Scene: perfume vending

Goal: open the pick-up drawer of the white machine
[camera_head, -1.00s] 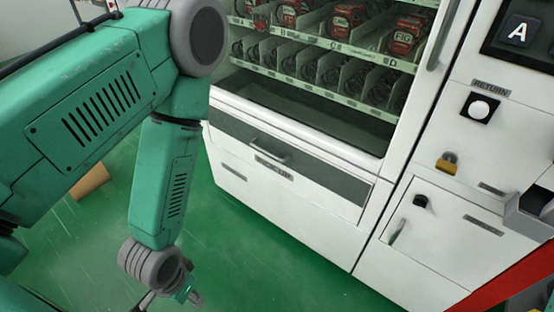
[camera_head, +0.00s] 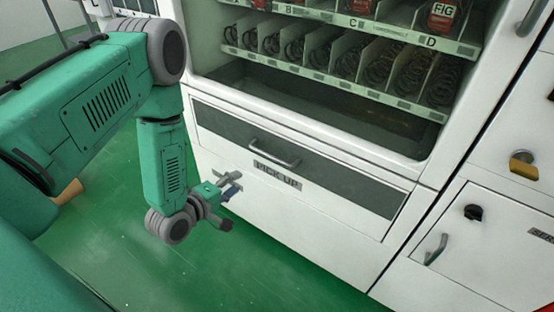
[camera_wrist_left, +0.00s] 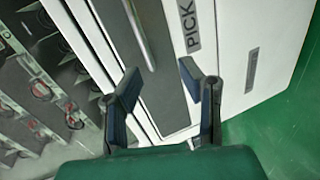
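The white machine (camera_head: 325,235) fills the middle and right of the head view. Its pick-up drawer (camera_head: 350,179) is a dark panel with a metal bar handle (camera_head: 274,153) and a PICK UP label (camera_head: 277,175) below. The drawer looks shut. My left gripper (camera_head: 230,204) is in front of the machine's lower white panel, left of and below the handle, apart from it. In the left wrist view its two fingers (camera_wrist_left: 162,88) are spread with nothing between them; the handle (camera_wrist_left: 139,35) shows beyond them, toward the top. My right gripper is not in view.
Above the drawer is a dark open bay (camera_head: 320,105) under shelves of coils. At the right are a small door with its own handle (camera_head: 436,249) and a yellow padlock (camera_head: 523,165). Green floor (camera_head: 150,270) is clear; a brown object (camera_head: 68,192) lies at left.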

